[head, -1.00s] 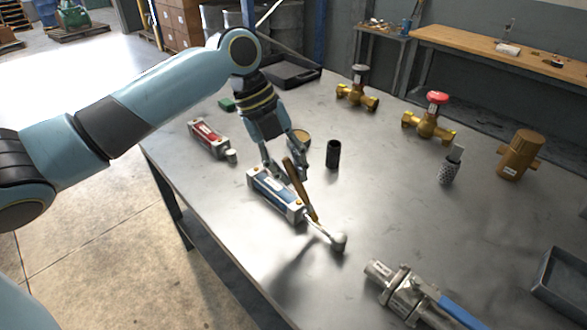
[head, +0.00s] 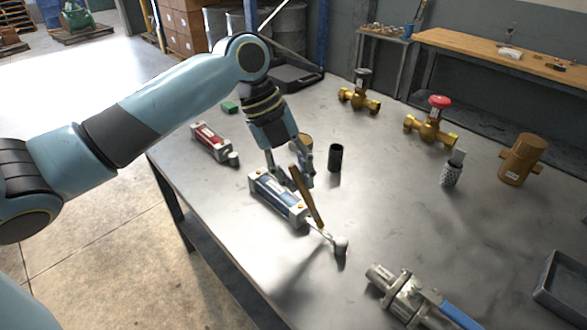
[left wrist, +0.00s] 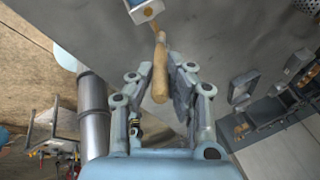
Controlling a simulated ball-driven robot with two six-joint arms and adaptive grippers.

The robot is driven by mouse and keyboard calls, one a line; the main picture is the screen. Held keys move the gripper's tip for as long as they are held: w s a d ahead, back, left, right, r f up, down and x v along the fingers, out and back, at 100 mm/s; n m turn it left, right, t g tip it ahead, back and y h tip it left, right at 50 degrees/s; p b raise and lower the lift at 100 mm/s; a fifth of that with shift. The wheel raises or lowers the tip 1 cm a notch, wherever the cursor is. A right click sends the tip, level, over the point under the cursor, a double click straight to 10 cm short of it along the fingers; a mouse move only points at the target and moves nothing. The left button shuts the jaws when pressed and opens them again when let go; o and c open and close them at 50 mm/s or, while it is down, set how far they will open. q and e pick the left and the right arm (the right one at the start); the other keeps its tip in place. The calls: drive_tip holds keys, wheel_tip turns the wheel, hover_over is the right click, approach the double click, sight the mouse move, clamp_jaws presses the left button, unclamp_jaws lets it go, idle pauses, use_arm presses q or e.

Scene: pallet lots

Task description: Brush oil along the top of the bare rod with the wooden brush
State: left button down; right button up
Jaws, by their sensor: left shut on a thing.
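The wooden brush (head: 308,198) is a slim brown handle, tilted, its lower end by the bare rod. It also shows in the left wrist view (left wrist: 160,72). My left gripper (head: 292,180) is shut on its upper part. The bare rod (head: 326,236) runs out of the blue-labelled cylinder (head: 275,198) to a pale rounded end. The cylinder lies on the table, partly behind the brush and fingers. I cannot tell whether the brush tip touches the rod; its bristles are not clear. The cylinder's end shows at the top of the wrist view (left wrist: 145,11). My right gripper is not in view.
A red-labelled cylinder (head: 211,142) lies at the left. A black cup (head: 335,158) and a round tan pot (head: 302,141) stand behind. A steel valve with a blue handle (head: 407,297) lies in front right. The table between is clear.

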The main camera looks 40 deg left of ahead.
use_arm(q)
drive_tip(key=shift+d, duration=0.1)
drive_tip(key=shift+d, duration=0.8)
drive_tip(key=shift+a, duration=0.15)
drive_tip(key=shift+a, duration=0.9)
drive_tip(key=shift+a+f, duration=0.1)
drive_tip(key=shift+a, duration=0.7)
drive_tip(key=shift+d, duration=0.15)
